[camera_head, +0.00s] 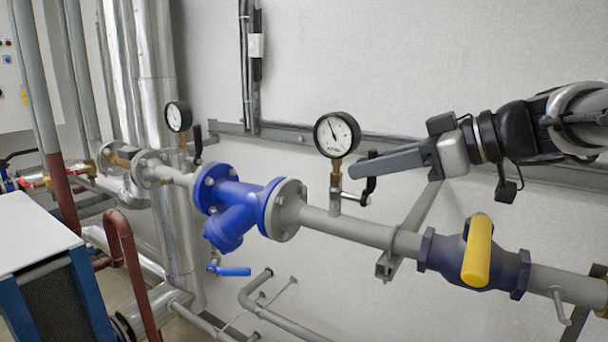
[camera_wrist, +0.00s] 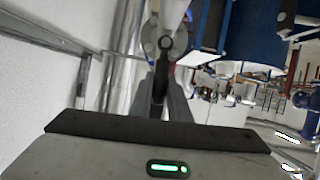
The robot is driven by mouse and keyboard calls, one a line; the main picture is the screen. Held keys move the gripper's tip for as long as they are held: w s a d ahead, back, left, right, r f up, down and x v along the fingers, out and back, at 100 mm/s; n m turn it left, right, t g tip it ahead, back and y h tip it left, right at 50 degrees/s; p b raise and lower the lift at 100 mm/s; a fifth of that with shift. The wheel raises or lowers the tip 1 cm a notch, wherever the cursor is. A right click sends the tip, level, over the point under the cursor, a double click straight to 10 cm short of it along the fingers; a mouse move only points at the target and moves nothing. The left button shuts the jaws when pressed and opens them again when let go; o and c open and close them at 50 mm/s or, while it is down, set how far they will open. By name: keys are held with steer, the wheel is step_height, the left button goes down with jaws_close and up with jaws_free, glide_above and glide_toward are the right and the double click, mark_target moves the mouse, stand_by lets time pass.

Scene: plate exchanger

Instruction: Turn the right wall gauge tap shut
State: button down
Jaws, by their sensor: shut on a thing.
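The right wall gauge (camera_head: 337,134) has a white round dial and stands on a brass stem above the grey pipe. Its tap has a black handle (camera_head: 369,187) just right of the stem. My gripper (camera_head: 358,168) reaches in from the right, level with the tap, and is shut on the handle. In the wrist view the dark handle (camera_wrist: 160,82) runs up between my gripper's fingers (camera_wrist: 160,100). The fingers hide part of the handle and the tap body behind it.
The grey pipe (camera_head: 350,226) runs below, with a blue strainer (camera_head: 238,208) at left and a yellow-handled valve (camera_head: 477,250) at right. A wall rail (camera_head: 290,134) passes behind. Another gauge (camera_head: 178,117) with a black tap handle (camera_head: 198,143) stands farther left.

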steer(key=b, duration=0.3)
steer(key=s+f+n+b, duration=0.1)
steer(key=b, duration=0.2)
steer(key=shift+a+f+t+h, duration=0.2)
steer(key=shift+a+t+h, duration=0.1)
steer(key=shift+a+t, duration=0.1)
steer(key=n+b, duration=0.1)
steer(key=b, duration=0.2)
steer(key=s+b, duration=0.1)
steer(key=b, duration=0.2)
steer(key=shift+a+f+n+t, duration=0.1)
steer(key=shift+a+n+t, duration=0.2)
steer(key=shift+n+t, duration=0.1)
steer(key=b, duration=0.3)
steer(key=n+t+h+b, duration=0.1)
steer(key=b, duration=0.2)
steer(key=shift+s+a+n, duration=0.3)
steer(key=shift+s, duration=0.1)
steer(key=c, duration=1.7)
jaws_free()
steer(key=shift+o, duration=0.2)
steer(key=shift+r, duration=0.2)
